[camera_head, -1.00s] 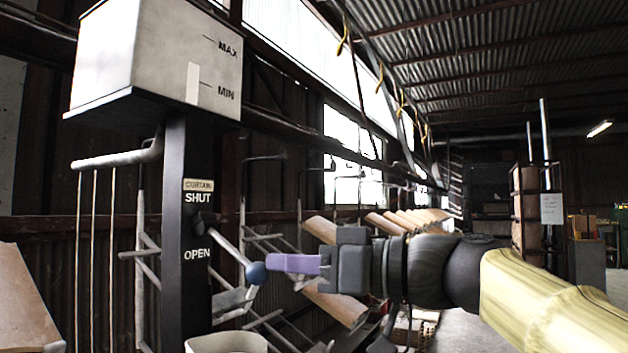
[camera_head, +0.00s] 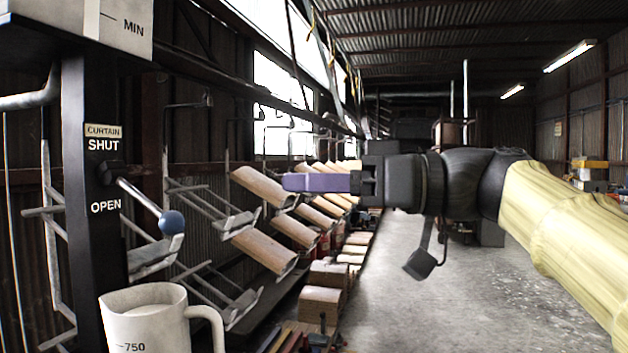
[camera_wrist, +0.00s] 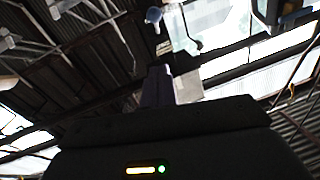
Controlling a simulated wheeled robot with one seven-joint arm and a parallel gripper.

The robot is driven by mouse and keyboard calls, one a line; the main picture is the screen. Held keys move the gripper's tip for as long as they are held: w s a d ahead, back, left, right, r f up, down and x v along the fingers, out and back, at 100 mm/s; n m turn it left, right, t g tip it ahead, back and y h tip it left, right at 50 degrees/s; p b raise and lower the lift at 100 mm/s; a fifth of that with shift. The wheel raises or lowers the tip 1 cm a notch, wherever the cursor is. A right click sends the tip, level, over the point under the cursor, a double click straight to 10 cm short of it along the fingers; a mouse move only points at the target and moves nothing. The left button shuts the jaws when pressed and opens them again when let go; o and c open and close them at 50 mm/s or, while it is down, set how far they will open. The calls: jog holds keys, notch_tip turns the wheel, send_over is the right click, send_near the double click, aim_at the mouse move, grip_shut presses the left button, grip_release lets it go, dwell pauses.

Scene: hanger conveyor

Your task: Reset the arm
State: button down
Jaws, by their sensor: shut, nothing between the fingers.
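My gripper (camera_head: 300,182) has purple fingers and points left in the head view. It is shut and empty, held in open air to the right of the black curtain post and clear of the lever. The lever (camera_head: 147,203) has a blue ball knob and slants down to the right from the post, its pivot between the SHUT and OPEN labels. In the wrist view the shut fingers (camera_wrist: 157,88) point up the picture, and the blue knob (camera_wrist: 153,15) shows beyond them.
A white jug (camera_head: 145,318) stands at the lower left, below the lever. A tank (camera_head: 110,25) marked MIN sits on top of the post. Hangers with curved tiles (camera_head: 262,187) line the wall behind my gripper.

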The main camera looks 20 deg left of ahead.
jog(key=shift+d, duration=0.15)
jog(key=w+d+f+m+t+h, duration=0.2)
jog(key=w+d+f+m+h, duration=0.15)
jog(key=f, duration=0.55)
jog(key=w+d+f+m+t+h+p, duration=0.15)
jog(key=w+f+m, duration=0.3)
jog(key=f, duration=0.55)
jog(key=w+d+f+m+t+h, duration=0.3)
jog(key=f+m, duration=0.2)
jog(key=f, duration=0.4)
jog(key=s+d+f+m+g+h, duration=0.1)
jog(key=s+d+f+m+h, duration=0.2)
jog(key=d+f, duration=0.4)
jog(key=s+d+f+h+p, duration=0.1)
jog(key=s+d+f+h, duration=0.3)
jog(key=f, duration=0.6)
jog(key=s+d+f+m+g+h, duration=0.1)
jog(key=s+d+f+m+h, duration=0.2)
jog(key=d+f, duration=0.5)
notch_tip(320, 180, up, 38)
jog(key=s+n+p, duration=0.1)
jog(key=p, duration=3.7)
jog(key=shift+s+f, duration=0.25)
jog(key=shift+s, duration=0.05)
